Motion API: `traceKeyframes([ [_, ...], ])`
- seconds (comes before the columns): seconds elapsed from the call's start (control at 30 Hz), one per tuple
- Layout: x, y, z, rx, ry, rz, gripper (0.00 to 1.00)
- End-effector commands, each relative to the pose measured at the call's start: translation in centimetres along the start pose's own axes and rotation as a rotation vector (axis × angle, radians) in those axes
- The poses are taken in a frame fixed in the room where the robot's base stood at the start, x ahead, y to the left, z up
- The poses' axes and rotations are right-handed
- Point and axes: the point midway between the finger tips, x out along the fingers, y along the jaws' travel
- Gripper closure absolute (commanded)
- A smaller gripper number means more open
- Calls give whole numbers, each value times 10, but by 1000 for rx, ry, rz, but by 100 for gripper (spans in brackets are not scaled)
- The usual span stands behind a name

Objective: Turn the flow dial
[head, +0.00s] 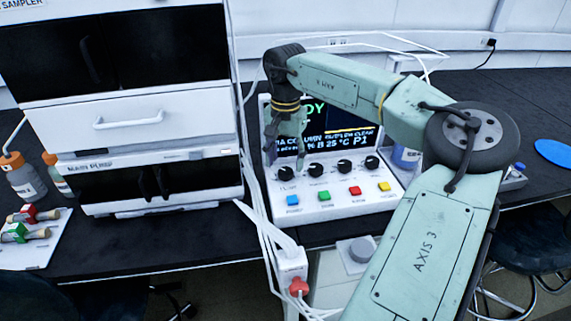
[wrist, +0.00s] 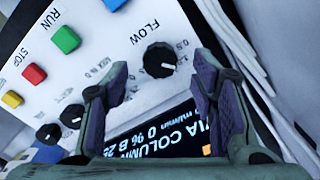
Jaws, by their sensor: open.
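The flow dial (wrist: 159,60) is a round black knob with a white pointer mark, beside the printed word FLOW in the wrist view. In the head view it is the leftmost knob (head: 286,173) of the row on the white control panel (head: 337,207). My gripper (wrist: 162,66) is open, with its two purple-padded fingers spread on either side of the dial in the wrist picture. No contact with the dial shows. In the head view my gripper (head: 286,150) points down over the left end of the knob row, in front of the screen.
More black knobs (head: 316,170) sit to the right of the dial. Below the row are blue (head: 293,199), green (head: 323,195), red (head: 354,190) and yellow (head: 384,186) buttons. The lit screen (head: 340,122) stands behind. White tubing (head: 250,180) runs close along the panel's left side.

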Motion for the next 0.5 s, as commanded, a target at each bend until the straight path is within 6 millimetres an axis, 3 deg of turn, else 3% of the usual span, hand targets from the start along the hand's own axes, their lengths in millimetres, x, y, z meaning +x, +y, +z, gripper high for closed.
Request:
traceKeyframes([
  [0.2, 25, 0, 0, 1, -1, 1, 48],
  [0.5, 30, 0, 0, 1, 1, 0, 48],
])
